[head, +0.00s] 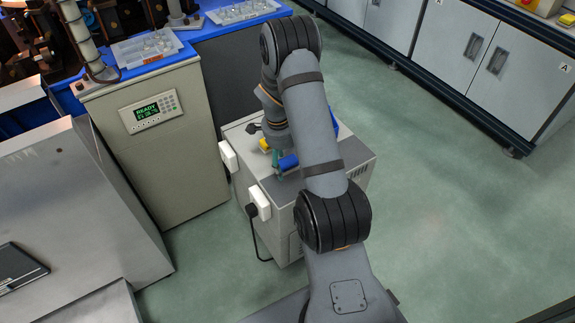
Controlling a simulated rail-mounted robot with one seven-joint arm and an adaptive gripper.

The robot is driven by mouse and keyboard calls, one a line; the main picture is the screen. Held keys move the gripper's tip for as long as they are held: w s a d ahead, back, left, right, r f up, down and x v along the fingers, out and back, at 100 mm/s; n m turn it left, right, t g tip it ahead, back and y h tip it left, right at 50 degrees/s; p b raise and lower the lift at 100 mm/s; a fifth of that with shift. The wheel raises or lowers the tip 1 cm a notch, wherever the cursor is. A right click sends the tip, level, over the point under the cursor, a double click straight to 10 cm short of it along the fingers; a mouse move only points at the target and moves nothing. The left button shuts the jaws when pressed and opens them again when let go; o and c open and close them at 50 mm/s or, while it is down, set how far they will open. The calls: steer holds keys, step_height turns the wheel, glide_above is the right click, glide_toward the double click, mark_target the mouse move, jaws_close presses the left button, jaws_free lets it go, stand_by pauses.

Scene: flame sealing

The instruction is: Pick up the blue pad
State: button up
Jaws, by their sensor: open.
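A small blue piece (288,162), which looks like the blue pad, lies on top of the grey-white cabinet (345,175). My upper arm partly covers the cabinet top. Another blue patch (335,124) shows just right of my arm, and I cannot tell if it belongs to the same thing. My gripper (279,148) points down over the cabinet top, close above and beside the blue piece. It is open, but its fingertips are largely hidden or too small to make out. I see no grip on the blue piece.
A yellow piece (265,144) and a teal piece (276,158) lie close to the gripper. White boxes (260,203) stick out from the cabinet's side. A beige unit with a READY display (150,111) stands to the left. The green floor (430,210) is clear on the right.

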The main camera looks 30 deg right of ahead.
steer(key=shift+c, duration=0.5)
steer(key=c, duration=1.1)
steer(key=shift+c, duration=0.3)
